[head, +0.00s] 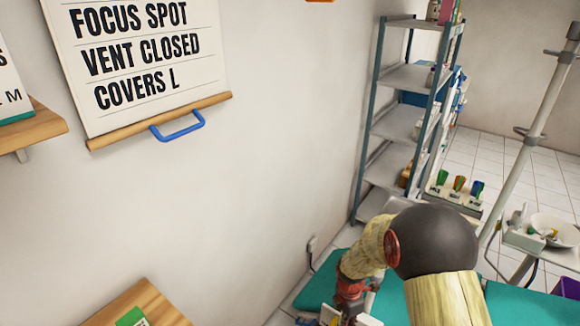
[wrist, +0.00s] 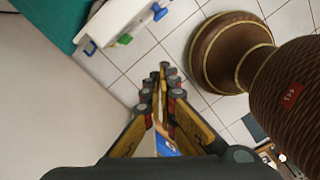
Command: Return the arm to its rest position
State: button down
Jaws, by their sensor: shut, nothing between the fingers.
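My gripper (wrist: 163,76) points away from the wrist camera with its fingers together and nothing between them. Below it lies a white tiled floor (wrist: 148,52). In the head view my arm reaches in from the bottom right, a dark rounded joint with pale yellow links. The wrist end hangs low at the bottom edge, and the fingertips are not clear there.
A brown ribbed pedestal (wrist: 222,55) stands close right of my gripper. A white box (wrist: 112,30) with coloured knobs and a teal surface (wrist: 62,18) are upper left. A metal shelf (head: 369,125) stands against the wall. A wall sign (head: 140,50) with a blue handle hangs left.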

jog(key=s+r+m+t, duration=0.2)
jog(key=s+r+m, duration=0.5)
jog(key=r, duration=0.5)
jog(key=s+r+m+t, duration=0.2)
jog(key=s+r+m, duration=0.5)
jog(key=r, duration=0.6)
jog(key=s+r+m+t, duration=0.2)
jog(key=s+r+m, duration=0.5)
jog(key=r, duration=0.5)
jog(key=shift+s+d+r+y, duration=0.15)
jog(key=shift+d+r+y, duration=0.15)
jog(key=shift+d+r, duration=0.1)
